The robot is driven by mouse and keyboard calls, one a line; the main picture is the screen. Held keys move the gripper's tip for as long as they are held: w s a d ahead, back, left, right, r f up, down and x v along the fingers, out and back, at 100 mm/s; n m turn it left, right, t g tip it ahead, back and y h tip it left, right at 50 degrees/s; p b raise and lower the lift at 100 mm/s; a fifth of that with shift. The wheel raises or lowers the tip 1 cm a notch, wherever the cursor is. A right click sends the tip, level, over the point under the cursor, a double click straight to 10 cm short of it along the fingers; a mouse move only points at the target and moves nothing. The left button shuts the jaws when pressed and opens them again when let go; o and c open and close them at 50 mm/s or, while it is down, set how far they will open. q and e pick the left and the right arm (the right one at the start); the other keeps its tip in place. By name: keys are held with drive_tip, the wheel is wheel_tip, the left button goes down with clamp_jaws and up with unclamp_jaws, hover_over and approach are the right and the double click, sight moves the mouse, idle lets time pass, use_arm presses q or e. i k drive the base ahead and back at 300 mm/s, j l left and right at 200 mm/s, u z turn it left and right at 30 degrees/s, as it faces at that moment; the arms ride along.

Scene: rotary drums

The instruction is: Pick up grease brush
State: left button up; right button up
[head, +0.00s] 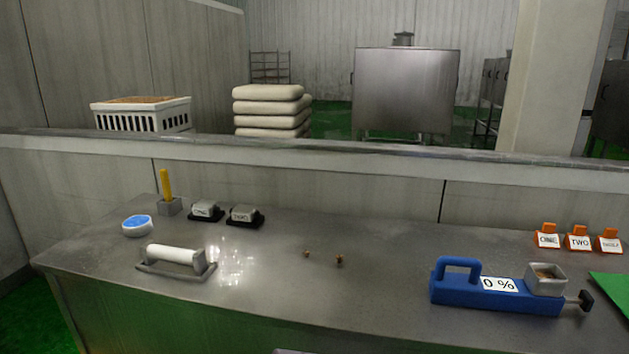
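The likely grease brush is an upright yellow handle (166,183) at the back left of the metal counter. Its lower end is hidden inside a small grey square holder (170,207). Nothing is touching the handle. Neither of my grippers shows in the head view.
A low wall stands behind.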

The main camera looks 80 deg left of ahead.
sight(164, 177)
drive_tip(key=u, duration=3.65)
drive_tip(key=i+j, duration=0.25)
drive_tip(key=j, duration=0.15)
drive_tip(key=i+j, duration=0.25)
drive_tip(key=j+z, duration=0.05)
drive_tip(key=j, duration=0.05)
